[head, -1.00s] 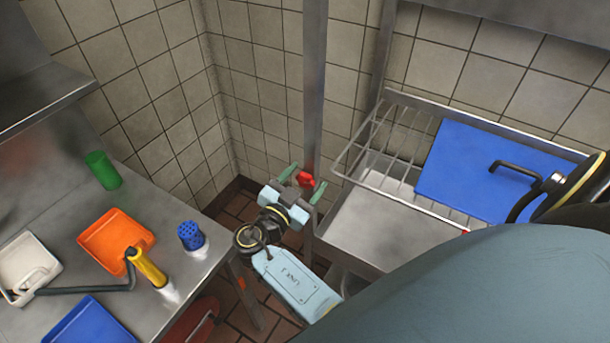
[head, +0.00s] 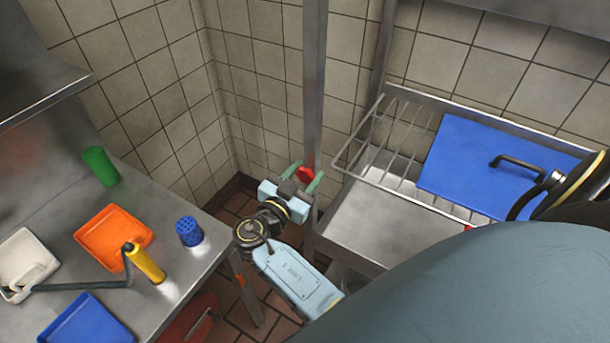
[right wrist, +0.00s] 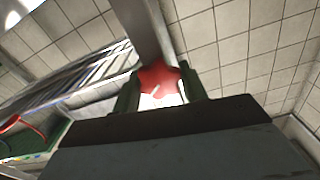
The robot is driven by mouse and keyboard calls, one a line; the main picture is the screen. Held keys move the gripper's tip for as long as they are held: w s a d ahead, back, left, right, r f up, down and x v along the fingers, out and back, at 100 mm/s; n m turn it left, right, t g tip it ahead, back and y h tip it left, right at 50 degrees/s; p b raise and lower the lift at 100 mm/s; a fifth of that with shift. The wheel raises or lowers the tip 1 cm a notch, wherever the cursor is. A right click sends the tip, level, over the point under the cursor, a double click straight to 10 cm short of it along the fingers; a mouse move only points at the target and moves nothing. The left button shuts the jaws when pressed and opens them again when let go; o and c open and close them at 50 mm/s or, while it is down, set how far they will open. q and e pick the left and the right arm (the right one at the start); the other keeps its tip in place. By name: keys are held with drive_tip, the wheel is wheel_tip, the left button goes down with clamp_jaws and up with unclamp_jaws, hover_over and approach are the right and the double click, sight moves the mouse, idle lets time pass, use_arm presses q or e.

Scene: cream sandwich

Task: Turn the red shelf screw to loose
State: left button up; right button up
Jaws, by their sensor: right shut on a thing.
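The red shelf screw (head: 305,175) is a small star-shaped knob by the upright metal post of the shelf, in the middle of the head view. My right gripper (head: 306,178) is shut on it, with a green finger on each side. In the right wrist view the red knob (right wrist: 160,79) shows between the two dark green fingers, with the metal post behind it. The gripper body hides its lower part. My left gripper is not in view.
The metal post (head: 314,90) rises behind the knob. The left steel table holds an orange tray (head: 110,235), a blue cup (head: 189,232) and a green cylinder (head: 100,166).

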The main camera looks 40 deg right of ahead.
drive_tip(key=n+b, duration=0.1)
drive_tip(key=n, duration=0.1)
drive_tip(key=shift+f+n+b, duration=0.15)
drive_tip(key=shift+n+b, duration=0.15)
drive_tip(key=shift+n, duration=0.8)
drive_tip(key=o, duration=1)
drive_tip(key=shift+c, duration=0.2)
drive_tip(key=shift+a, duration=0.1)
drive_tip(key=b+v, duration=0.3)
drive_tip(key=v, duration=1)
drive_tip(key=shift+b, duration=0.35)
drive_tip(key=shift+s+a, duration=0.1)
